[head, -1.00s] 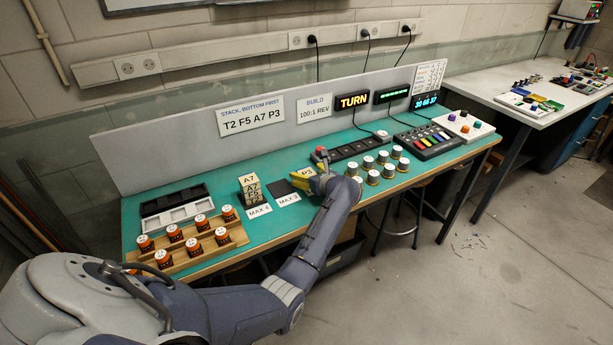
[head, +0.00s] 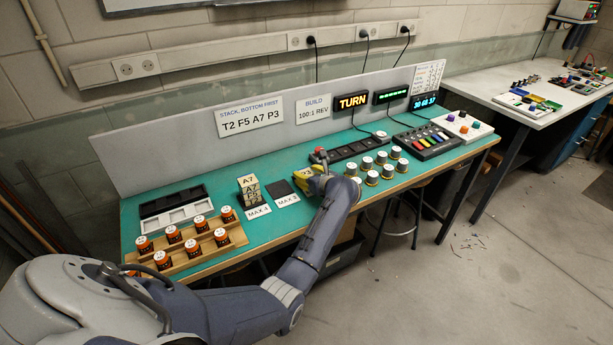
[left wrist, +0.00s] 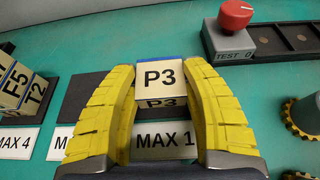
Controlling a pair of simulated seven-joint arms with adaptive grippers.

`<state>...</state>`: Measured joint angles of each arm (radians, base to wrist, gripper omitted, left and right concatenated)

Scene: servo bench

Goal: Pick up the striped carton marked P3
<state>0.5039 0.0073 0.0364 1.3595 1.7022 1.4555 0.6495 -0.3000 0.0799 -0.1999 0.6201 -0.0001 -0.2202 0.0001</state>
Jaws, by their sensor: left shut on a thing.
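The carton marked P3 shows in the left wrist view (left wrist: 160,75) with a pale top, a P3 label on top and front, and a blue edge at the back. My left gripper, with yellow fingers (head: 311,181), is shut on it, one finger on each side. In the head view the fingers mostly hide the carton. It is over or on a dark pad (left wrist: 88,92) behind a sign reading MAX 1 (left wrist: 165,142). I cannot tell whether its base touches the pad. My right gripper is not in view.
A stack of labelled cartons (head: 249,190) stands left of the gripper, by a MAX 4 sign. A red knob on a grey TEST block (left wrist: 233,18) is close on the right. White-topped jars (head: 372,178) stand right, and a wooden rack of orange jars (head: 238,237) is far left.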

